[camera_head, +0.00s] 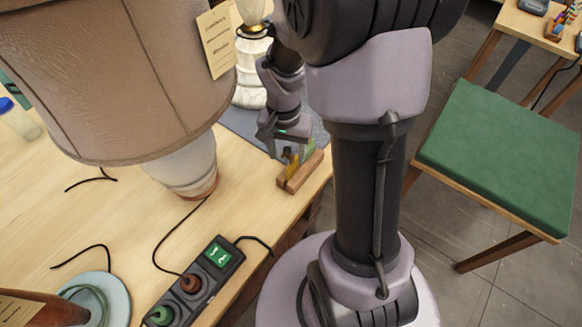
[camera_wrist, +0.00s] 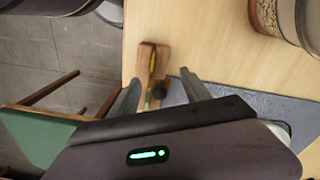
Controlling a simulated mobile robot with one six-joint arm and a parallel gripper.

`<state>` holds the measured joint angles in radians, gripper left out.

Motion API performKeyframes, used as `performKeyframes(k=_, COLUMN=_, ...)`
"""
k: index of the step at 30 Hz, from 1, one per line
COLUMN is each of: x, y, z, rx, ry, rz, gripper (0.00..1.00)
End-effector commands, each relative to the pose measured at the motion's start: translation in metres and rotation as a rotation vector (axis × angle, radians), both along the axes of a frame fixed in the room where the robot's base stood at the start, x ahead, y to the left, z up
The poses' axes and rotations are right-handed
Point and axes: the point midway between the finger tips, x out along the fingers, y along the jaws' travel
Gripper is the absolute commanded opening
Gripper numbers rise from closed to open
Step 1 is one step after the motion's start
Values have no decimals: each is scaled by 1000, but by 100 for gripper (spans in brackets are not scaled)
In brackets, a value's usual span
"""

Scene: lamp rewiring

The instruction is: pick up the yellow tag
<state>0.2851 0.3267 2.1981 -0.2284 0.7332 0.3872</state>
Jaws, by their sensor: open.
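A small wooden block holder (camera_head: 301,172) stands near the right edge of the table, with thin upright pieces in it. One of them looks like the yellow tag (camera_head: 309,147), a yellow-green sliver partly hidden by my gripper (camera_head: 280,146). In the wrist view the holder (camera_wrist: 142,62) lies between and beyond the fingertips, and the yellow tag seems to show edge-on as a thin yellow strip (camera_wrist: 153,63). A dark round piece (camera_wrist: 158,90) is beside it. My gripper (camera_wrist: 160,79) is open, its fingers on either side of these pieces, with nothing visibly gripped.
A large lamp shade (camera_head: 120,75) with a cream paper label (camera_head: 215,45) fills the left. A power strip (camera_head: 205,275) with plugs lies at the table's front. A blue-grey mat (camera_head: 240,120) is behind the holder. A green-seated stool (camera_head: 505,155) stands right of the table.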

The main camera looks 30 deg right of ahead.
Motion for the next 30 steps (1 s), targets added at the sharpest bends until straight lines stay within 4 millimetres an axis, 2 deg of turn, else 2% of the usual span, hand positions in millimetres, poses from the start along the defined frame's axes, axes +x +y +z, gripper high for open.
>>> performKeyframes(k=4, x=0, y=0, z=1, rx=0, ry=0, rz=0, gripper=53)
performKeyframes(k=12, x=0, y=0, z=2, rx=0, ry=0, rz=0, gripper=0)
performKeyframes(k=22, x=0, y=0, z=6, rx=-1, ry=-1, rz=0, gripper=0)
performKeyframes(k=29, x=0, y=0, z=42, rx=-1, ry=-2, rz=1, gripper=0)
performKeyframes(k=30, x=-8, y=1, z=41, rx=0, ry=0, rz=0, gripper=0)
